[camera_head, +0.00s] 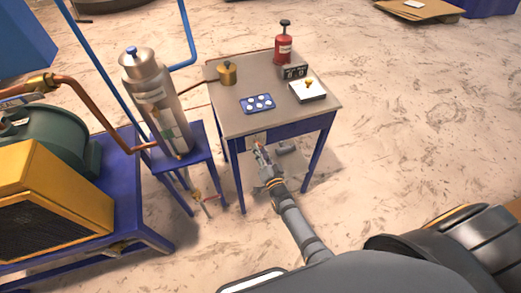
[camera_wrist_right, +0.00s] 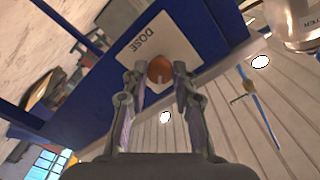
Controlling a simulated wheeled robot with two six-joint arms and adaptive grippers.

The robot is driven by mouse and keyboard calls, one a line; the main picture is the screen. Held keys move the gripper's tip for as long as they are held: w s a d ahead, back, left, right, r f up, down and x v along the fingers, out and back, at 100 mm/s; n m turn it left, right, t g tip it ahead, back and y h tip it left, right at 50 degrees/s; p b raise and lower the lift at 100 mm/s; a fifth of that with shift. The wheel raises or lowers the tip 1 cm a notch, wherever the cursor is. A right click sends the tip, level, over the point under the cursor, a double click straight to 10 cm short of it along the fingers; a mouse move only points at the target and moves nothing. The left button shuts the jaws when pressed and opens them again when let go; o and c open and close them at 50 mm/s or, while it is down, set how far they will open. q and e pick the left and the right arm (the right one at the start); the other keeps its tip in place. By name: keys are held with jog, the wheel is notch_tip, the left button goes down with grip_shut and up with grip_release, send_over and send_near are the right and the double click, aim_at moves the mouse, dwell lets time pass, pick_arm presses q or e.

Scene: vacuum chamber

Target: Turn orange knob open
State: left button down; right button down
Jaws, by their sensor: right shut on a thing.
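The orange knob (camera_wrist_right: 160,67) shows in the right wrist view. It sits on a pale plate (camera_wrist_right: 152,38) marked "DOSE", on the blue front of the small table (camera_head: 227,117). A light pointer or slot shows at the knob's lower edge. My right gripper (camera_head: 262,156) reaches the table's front from below right in the head view. In the wrist view its two fingers stand on either side of the knob, shut on it. My left gripper is not in view.
On the table are a brass pot (camera_head: 227,73), a red bottle (camera_head: 283,50), a blue tray of white discs (camera_head: 257,103), a small counter (camera_head: 294,72) and a white scale (camera_head: 307,90). A metal cylinder (camera_head: 155,100) stands left.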

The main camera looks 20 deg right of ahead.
jog(key=m+p, duration=0.1)
jog(key=m, duration=0.8)
jog(key=shift+p, duration=0.4)
jog(key=shift+m, duration=0.4)
jog(key=c, duration=1)
grip_release()
jog(key=shift+c, duration=0.2)
jog(key=s, duration=1.2)
jog(key=shift+d, duration=0.2)
